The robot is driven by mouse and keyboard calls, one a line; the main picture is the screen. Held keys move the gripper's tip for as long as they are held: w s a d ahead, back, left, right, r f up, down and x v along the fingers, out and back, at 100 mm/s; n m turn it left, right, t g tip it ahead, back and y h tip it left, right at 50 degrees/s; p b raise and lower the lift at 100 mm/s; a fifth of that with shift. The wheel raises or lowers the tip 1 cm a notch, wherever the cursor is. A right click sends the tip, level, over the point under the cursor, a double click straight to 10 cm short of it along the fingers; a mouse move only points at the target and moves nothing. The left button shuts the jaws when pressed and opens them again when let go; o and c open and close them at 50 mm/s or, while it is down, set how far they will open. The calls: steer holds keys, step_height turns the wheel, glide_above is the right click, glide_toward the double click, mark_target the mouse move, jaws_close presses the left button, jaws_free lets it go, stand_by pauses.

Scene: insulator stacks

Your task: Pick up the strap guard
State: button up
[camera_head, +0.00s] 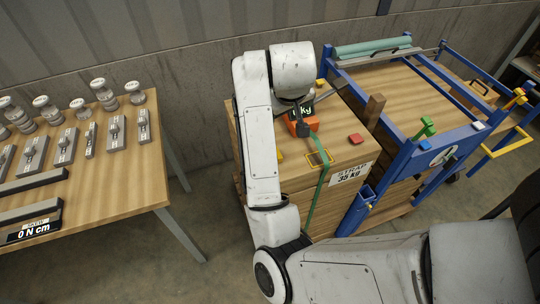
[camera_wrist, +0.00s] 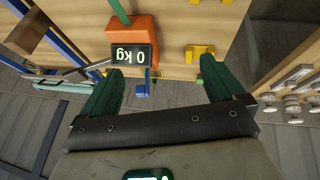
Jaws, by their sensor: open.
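My gripper (camera_wrist: 160,85) is open and empty, its two green fingers apart over the wooden crate top. Several small coloured pieces lie there, and I cannot tell for certain which is the strap guard. A yellow piece (camera_wrist: 200,50) lies just ahead of the right finger in the wrist view. A blue piece (camera_wrist: 143,84) shows between the fingers. In the head view a yellow frame (camera_head: 318,158) sits at the near edge beside the green strap (camera_head: 318,195), and a red piece (camera_head: 356,138) lies to its right. My arm partly hides the crate top.
An orange tensioner (camera_wrist: 133,40) reading 0 kg stands close ahead of the fingers. The table (camera_head: 110,180) with insulators is at left.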

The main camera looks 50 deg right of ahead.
steer(key=a+f+m+g+y, duration=0.1)
steer(key=a+f+g+y, duration=0.1)
steer(key=a+y, duration=0.3)
steer(key=shift+h, duration=0.5)
steer(key=f, duration=0.3)
steer(key=w+f+p, duration=0.1)
steer(key=f, duration=0.6)
steer(key=shift+w+a+f+p, duration=0.15)
steer(key=shift+w+f+p, duration=0.1)
steer(key=shift+p, duration=0.05)
steer(key=shift+c, duration=0.3)
steer(key=c, duration=1.1)
